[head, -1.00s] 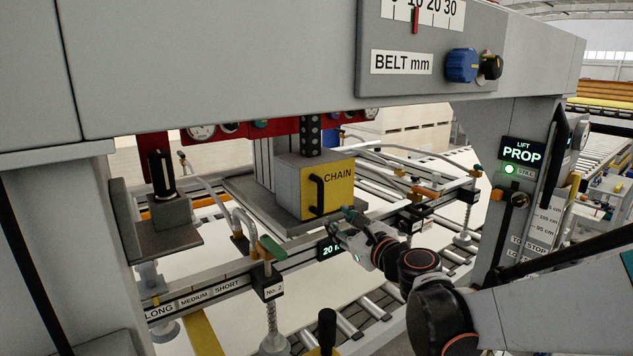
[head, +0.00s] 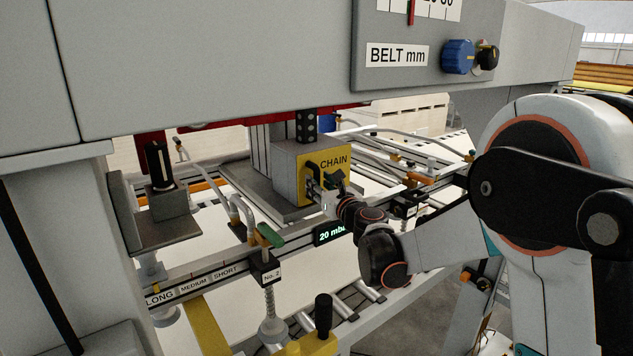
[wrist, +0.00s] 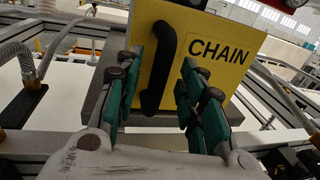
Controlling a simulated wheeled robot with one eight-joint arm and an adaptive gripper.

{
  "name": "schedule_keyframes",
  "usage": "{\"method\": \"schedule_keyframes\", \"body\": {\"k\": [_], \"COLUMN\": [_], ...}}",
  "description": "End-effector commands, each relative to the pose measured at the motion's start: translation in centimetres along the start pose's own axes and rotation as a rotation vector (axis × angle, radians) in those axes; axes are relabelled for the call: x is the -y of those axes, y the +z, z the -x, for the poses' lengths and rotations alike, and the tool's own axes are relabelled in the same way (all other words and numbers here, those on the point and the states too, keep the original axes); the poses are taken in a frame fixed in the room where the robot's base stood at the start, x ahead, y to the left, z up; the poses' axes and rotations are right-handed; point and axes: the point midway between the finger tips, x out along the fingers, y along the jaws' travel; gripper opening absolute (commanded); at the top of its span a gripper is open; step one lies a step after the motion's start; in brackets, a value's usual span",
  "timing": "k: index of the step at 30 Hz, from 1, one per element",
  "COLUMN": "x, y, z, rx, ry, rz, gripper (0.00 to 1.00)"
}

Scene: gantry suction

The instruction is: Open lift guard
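The lift guard is a grey box with a yellow front panel (head: 341,181) marked CHAIN, seen in the middle of the head view. It fills the upper middle of the wrist view (wrist: 222,75). A black upright handle (wrist: 158,70) is fixed on the panel's left part. My gripper (wrist: 163,85) is open, its green-padded fingers apart. In the wrist view the handle's lower part lies between the fingers, nearer the left one. I cannot tell whether either finger touches it. In the head view my gripper (head: 322,184) is at the panel and partly covers the handle.
A grey gantry beam with a BELT mm dial (head: 399,56) crosses above. A rail with LONG, MEDIUM and SHORT labels (head: 194,285) and a green-handled valve (head: 269,236) lie in front. Grey hoses (wrist: 24,55) are at left in the wrist view.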

Motion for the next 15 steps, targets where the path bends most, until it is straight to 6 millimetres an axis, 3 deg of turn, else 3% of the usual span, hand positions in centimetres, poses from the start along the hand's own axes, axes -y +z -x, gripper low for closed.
{"method": "schedule_keyframes", "body": {"k": [6,15], "x": [0.0,0.0], "y": [0.0,0.0], "z": [-2.2,-2.6], "rx": [0.0,0.0], "ry": [0.001,0.001], "rz": [0.0,0.001], "gripper": [0.36,0.36]}}
